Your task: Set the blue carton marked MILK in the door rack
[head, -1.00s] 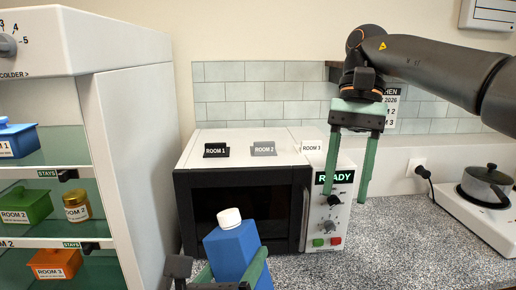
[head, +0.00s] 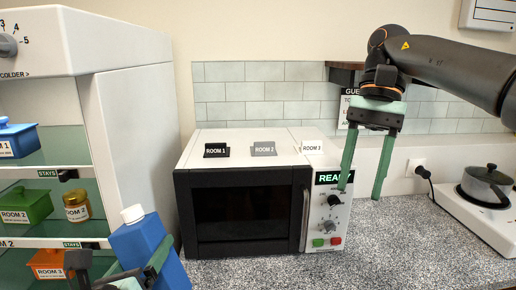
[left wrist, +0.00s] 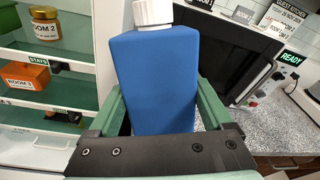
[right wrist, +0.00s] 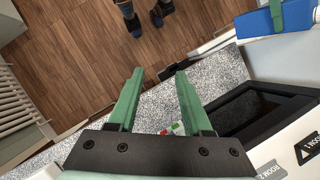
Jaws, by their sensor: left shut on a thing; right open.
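A blue carton (head: 148,250) with a white cap stands slightly tilted in my left gripper (head: 120,272), low in the head view and in front of the fridge's right side. In the left wrist view the carton (left wrist: 152,80) sits between the green fingers, which are shut on it. No MILK marking shows on the faces in view. I cannot make out the door rack in any view. My right gripper (head: 363,192) is open and empty in front of the microwave's control panel; its spread fingers (right wrist: 158,100) also show in the right wrist view.
The open fridge (head: 135,130) at left has shelves with a green container (head: 27,207), a jar (head: 77,206) and an orange container (head: 50,262). A microwave (head: 245,205) stands on the speckled counter (head: 400,240). A pot (head: 487,184) sits on a hob at right.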

